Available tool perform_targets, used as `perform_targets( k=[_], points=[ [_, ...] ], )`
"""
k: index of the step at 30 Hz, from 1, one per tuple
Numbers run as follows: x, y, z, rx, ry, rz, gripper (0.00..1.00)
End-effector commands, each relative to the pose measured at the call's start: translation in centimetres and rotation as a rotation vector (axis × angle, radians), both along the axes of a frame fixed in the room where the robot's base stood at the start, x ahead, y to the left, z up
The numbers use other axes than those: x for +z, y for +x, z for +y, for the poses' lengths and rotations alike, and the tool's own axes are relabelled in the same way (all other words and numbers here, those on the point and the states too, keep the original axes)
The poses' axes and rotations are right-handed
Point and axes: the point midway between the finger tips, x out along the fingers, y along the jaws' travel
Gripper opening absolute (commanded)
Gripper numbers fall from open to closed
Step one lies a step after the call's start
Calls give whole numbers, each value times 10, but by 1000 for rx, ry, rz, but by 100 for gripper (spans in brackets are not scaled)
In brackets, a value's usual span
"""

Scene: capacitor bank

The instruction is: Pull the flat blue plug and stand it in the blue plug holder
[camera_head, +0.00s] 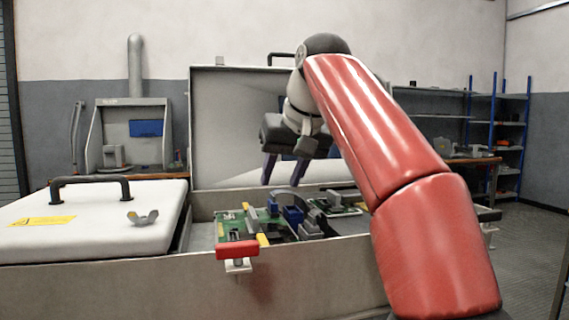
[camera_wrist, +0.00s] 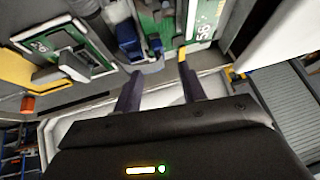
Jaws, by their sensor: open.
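My gripper (camera_head: 281,184) is open, its two dark fingers pointing down above the open metal cabinet, with nothing between them. In the wrist view the gripper (camera_wrist: 160,72) has its fingertips apart, just short of the boards. A blue block (camera_head: 292,215) stands among the green boards below the gripper. The wrist view shows a larger blue piece (camera_wrist: 130,42) and a smaller blue piece (camera_wrist: 155,45) beside it, both beyond the fingertips. I cannot tell which blue piece is the flat plug and which is its holder.
A green board (camera_head: 232,226) lies left of the blue block, with a red bar (camera_head: 237,250) at the cabinet's front edge. A white lid (camera_head: 90,220) with a black handle and wing nut lies at left. The raised cabinet lid (camera_head: 225,130) stands behind the gripper.

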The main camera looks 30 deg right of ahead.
Motion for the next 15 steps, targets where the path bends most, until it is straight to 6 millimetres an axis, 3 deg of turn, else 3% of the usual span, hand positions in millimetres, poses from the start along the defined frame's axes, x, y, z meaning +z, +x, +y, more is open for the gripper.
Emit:
perform_targets(
  k=[6, 15],
  points=[
    [-31, 18, 0, 0, 1, 3, 41],
    [-44, 28, 1, 1, 1, 0, 41]
  ],
)
